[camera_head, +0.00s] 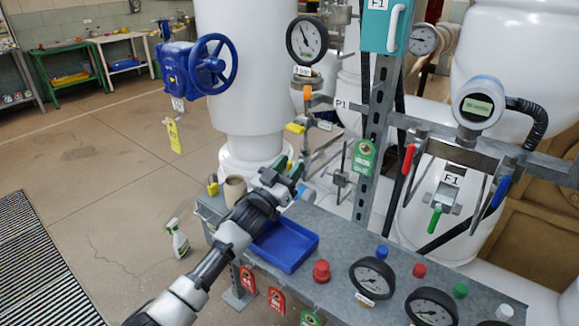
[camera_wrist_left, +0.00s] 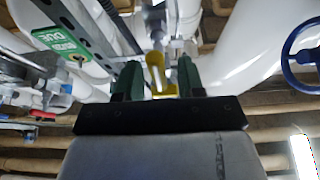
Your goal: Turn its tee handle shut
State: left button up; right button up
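My left gripper (camera_head: 288,167) reaches over the grey bench, with its dark green fingers pointing up and away. In the left wrist view my left gripper (camera_wrist_left: 159,80) is open, with a gap between its fingers. A yellow handle piece (camera_wrist_left: 156,75) shows beyond that gap; I see no contact. In the head view a small yellow handle (camera_head: 295,128) sits on the pipework just above the fingers, below an orange handle (camera_head: 307,92). A thin grey valve stem with a crosspiece (camera_head: 341,180) stands right of the gripper. I cannot tell for sure which is the tee handle. My right gripper is not in view.
A green tag (camera_head: 364,160) hangs on the grey upright post, close to the right of the gripper. A blue tray (camera_head: 287,246), a red knob (camera_head: 321,271) and gauges (camera_head: 372,278) are on the bench (camera_head: 345,245). A blue handwheel (camera_head: 213,64) is left; open floor lies beyond.

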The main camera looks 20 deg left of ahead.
pick_arm(q)
grip_shut()
jog(key=shift+m, duration=0.4)
jog(key=m+g+h, duration=0.1)
jog(key=m+h, duration=0.1)
jog(key=m, duration=0.2)
jog(key=shift+d, duration=0.2)
jog(key=shift+s+d+f+m+g+h+p, duration=0.25)
jog(key=shift+m+g+p, duration=0.75)
jog(key=shift+m, duration=1.95)
jog(key=shift+w+d+f+m+g+h+p, duration=0.2)
jog(key=shift+m+g+h+p, duration=0.75)
jog(key=shift+m, duration=2.05)
jog(key=shift+s+d+f+m+g+p, duration=0.2)
jog(key=shift+m+g+p, duration=0.85)
jog(key=shift+m, duration=1.9)
jog(key=shift+a+f+g, duration=0.15)
jog(key=shift+g, duration=0.25)
jog(key=shift+b, duration=0.3)
